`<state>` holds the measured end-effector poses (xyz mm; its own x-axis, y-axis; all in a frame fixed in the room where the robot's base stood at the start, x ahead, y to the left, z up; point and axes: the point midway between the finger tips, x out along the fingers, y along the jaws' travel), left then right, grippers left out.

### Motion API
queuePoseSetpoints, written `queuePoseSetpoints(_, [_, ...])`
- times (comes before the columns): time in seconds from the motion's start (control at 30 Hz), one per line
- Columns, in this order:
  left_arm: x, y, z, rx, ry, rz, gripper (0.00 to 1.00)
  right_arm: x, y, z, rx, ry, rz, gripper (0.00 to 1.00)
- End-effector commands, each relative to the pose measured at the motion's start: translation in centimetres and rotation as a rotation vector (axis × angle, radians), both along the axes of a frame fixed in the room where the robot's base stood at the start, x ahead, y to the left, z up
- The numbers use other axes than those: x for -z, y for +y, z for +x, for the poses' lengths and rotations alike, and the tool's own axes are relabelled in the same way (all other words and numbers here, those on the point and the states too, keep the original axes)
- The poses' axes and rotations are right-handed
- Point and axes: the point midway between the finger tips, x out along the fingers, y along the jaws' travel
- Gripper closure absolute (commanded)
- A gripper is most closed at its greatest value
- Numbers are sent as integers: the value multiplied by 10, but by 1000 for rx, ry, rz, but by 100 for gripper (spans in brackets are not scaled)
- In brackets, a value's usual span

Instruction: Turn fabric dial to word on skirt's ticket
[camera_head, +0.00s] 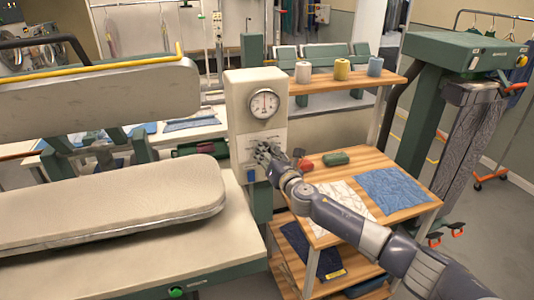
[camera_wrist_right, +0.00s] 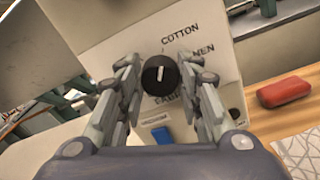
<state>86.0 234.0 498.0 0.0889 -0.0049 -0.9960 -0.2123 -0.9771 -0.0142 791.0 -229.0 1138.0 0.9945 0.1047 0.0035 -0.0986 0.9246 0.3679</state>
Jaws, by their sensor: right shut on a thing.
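The fabric dial (camera_wrist_right: 160,75) is a round black knob with a white line, on a pale panel (camera_wrist_right: 105,30) printed with words. In the right wrist view the line points nearly straight up. "COTTON" stands above right of the knob; a word ending in "NEN" and another below it are partly covered by a finger. My right gripper (camera_wrist_right: 158,68) is shut on the knob, one finger on each side. In the head view the gripper (camera_head: 266,153) covers the dial, below the round gauge (camera_head: 264,104). I cannot make out the skirt's ticket. My left gripper is out of view.
A padded press (camera_head: 110,205) stands left of the control post. A wooden table (camera_head: 400,213) to the right holds folded blue cloth (camera_head: 392,190), white patterned cloth (camera_head: 340,205) and a red object (camera_wrist_right: 285,91). Thread spools (camera_head: 341,69) stand on a shelf behind. Dark folded cloth lies below.

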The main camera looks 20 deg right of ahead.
Motion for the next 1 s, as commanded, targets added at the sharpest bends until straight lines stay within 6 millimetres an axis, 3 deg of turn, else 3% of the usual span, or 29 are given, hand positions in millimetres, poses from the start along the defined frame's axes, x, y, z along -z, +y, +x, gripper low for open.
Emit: queuePoseSetpoints(1.0, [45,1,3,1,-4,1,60,5,-1,0,0,27,795,91])
